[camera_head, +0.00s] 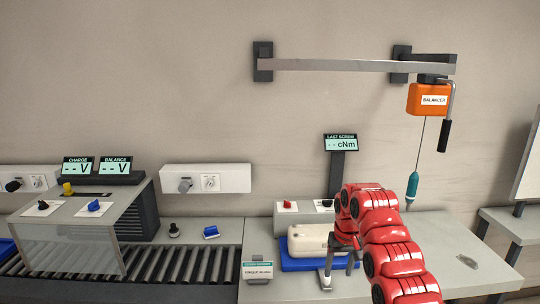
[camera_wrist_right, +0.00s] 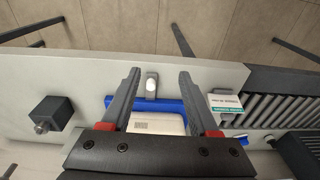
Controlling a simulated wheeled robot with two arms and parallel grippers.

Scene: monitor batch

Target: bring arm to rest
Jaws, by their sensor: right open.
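My right arm (camera_head: 395,255), red with black joints, comes in from the bottom right and reaches over the grey workbench. My right gripper (camera_head: 338,266) is open at the front right of a cream-white device (camera_head: 305,238) in a blue cradle (camera_head: 292,264). In the right wrist view the two dark fingers of the gripper (camera_wrist_right: 160,76) stand wide apart with nothing held. The white device (camera_wrist_right: 157,123) and the blue cradle (camera_wrist_right: 145,103) show between and beyond them. Whether the fingers touch the cradle is unclear. My left gripper is not in view.
A teal screwdriver (camera_head: 412,187) hangs from an orange balancer (camera_head: 429,99) close behind my right arm. A screw display (camera_head: 341,143) stands behind the device. A roller conveyor (camera_head: 190,264) runs left of the bench. The bench's right part (camera_head: 450,240) is mostly clear.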

